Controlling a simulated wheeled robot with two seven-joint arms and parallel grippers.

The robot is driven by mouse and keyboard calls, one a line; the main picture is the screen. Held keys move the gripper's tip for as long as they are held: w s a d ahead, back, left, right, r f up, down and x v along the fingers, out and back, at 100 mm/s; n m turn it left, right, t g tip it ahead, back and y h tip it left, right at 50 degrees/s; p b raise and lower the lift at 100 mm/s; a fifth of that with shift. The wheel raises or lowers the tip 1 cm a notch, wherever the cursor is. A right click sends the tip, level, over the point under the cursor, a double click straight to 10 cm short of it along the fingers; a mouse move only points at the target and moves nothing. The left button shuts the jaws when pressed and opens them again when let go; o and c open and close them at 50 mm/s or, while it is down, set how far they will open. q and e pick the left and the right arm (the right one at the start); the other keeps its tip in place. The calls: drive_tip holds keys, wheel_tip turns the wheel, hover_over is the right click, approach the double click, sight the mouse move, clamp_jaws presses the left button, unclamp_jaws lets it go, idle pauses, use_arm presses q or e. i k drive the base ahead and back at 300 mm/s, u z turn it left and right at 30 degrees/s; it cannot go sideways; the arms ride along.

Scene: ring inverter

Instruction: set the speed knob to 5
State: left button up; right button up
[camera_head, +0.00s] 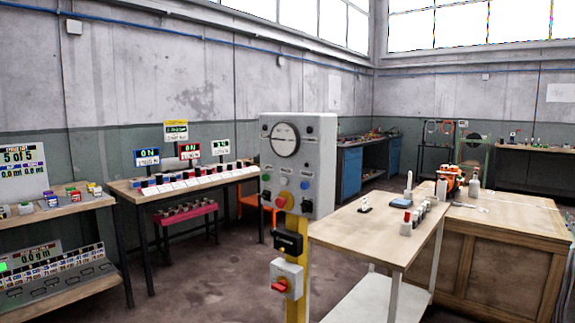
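A grey control panel (325,160) stands upright on a yellow post (299,228) near the middle of the view. A large round white dial (285,139) with a dark line across it is at its upper part. Below the dial are several small coloured buttons or knobs, among them an orange-red one (280,202), a blue one (304,185) and a dark one (306,206). A grey box (294,272) with a red rotary handle (280,286) is lower on the post. Markings are too small to read, so I cannot tell which part is the speed knob. Neither gripper shows.
A wooden-topped table (350,228) with small items stands close to the panel's right, before a large wooden bench (500,250). A long table (150,193) with displays is behind left, and a shelf unit (70,208) is at far left. Floor left of the post is clear.

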sight(265, 196)
drive_tip(key=u, duration=0.4)
drive_tip(key=k, duration=1.05)
drive_tip(key=u, duration=1.2)
drive_tip(key=i, duration=2.2)
drive_tip(key=z, duration=0.1)
drive_tip(key=i, duration=2.2)
drive_tip(key=z, duration=2.05)
drive_tip(key=i, duration=1.1)
drive_tip(key=z, duration=0.85)
